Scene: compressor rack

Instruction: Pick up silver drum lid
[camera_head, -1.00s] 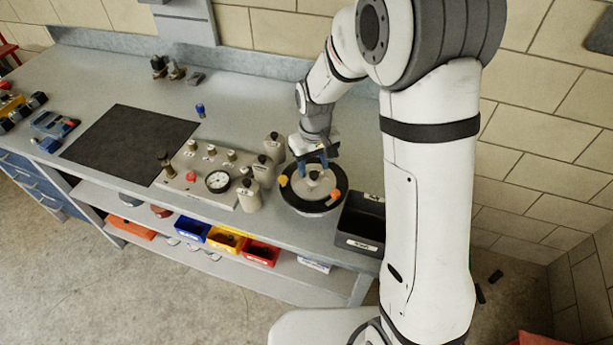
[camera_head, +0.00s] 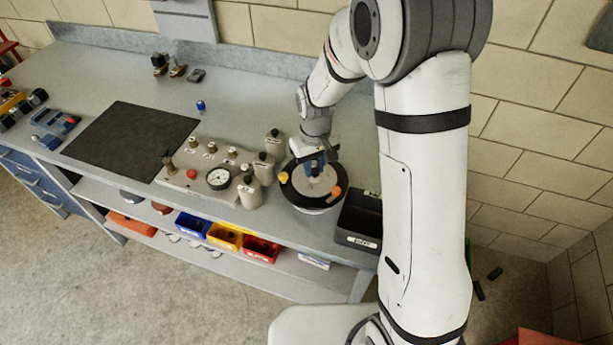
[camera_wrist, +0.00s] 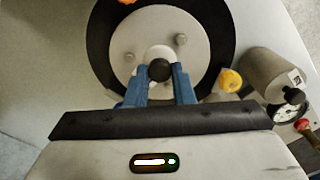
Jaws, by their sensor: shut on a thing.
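The silver drum lid (camera_head: 318,188) is a round grey disc inside a black ring on the bench, right of the bottles. In the wrist view the lid (camera_wrist: 125,42) shows bolts and a pale hub with a dark knob (camera_wrist: 159,70) in the middle. My gripper (camera_head: 314,170) reaches down over the lid from above. Its blue fingers (camera_wrist: 160,78) are shut on the lid's central hub, one on each side of the knob. The near part of the lid is hidden behind the fingers. I cannot tell if the lid is raised.
A yellow knob (camera_wrist: 230,80) and an orange knob (camera_head: 336,192) stand on the black ring (camera_wrist: 222,35). Grey bottles (camera_head: 250,193) and a gauge panel (camera_head: 190,172) stand close on the left. A black bin (camera_head: 358,220) stands close on the right. A dark mat (camera_head: 130,137) lies further left.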

